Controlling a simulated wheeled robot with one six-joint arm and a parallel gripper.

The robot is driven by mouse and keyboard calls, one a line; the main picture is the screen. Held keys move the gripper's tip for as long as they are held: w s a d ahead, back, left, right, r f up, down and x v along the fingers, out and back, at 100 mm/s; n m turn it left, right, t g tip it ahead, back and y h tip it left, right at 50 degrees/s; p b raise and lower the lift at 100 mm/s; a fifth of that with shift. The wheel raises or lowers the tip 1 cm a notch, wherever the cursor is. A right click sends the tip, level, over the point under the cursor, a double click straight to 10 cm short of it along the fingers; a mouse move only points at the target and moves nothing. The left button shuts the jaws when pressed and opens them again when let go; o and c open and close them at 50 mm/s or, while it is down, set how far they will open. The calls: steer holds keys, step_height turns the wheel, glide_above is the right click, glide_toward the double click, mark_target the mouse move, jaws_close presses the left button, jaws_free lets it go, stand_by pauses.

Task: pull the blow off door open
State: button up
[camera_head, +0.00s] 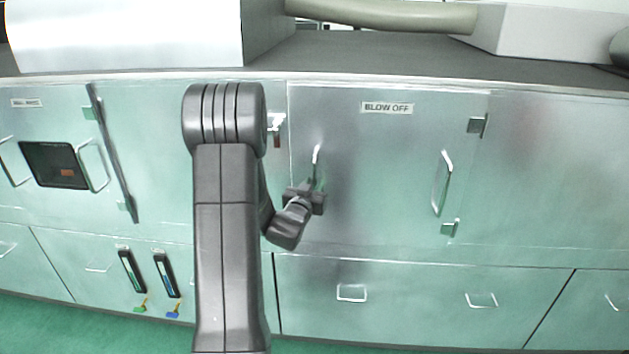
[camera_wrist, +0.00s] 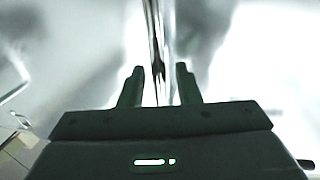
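The blow off door (camera_head: 385,170) is a pale metal panel with a "BLOW OFF" label near its top. It looks shut, flush with the cabinet front. An upright bar handle (camera_head: 317,158) stands near its left edge. My gripper (camera_head: 314,184) is at the lower part of this handle. In the wrist view my gripper (camera_wrist: 159,86) has its two fingers apart, with the handle (camera_wrist: 156,40) running between them. Gaps show between the bar and both fingers. The handle's lower end is hidden by my gripper in the head view.
Another handle (camera_head: 443,183) and hinges (camera_head: 477,125) are toward the door's right side. Drawers with handles (camera_head: 351,292) lie below. A small dark and red fitting (camera_head: 277,133) is left of the door. A worktop (camera_head: 400,55) runs above.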

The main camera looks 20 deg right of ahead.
steer(key=shift+w+d, duration=0.3)
steer(key=shift+w, duration=0.05)
jaws_close()
steer(key=shift+s+f, duration=0.1)
steer(key=shift+s, duration=0.05)
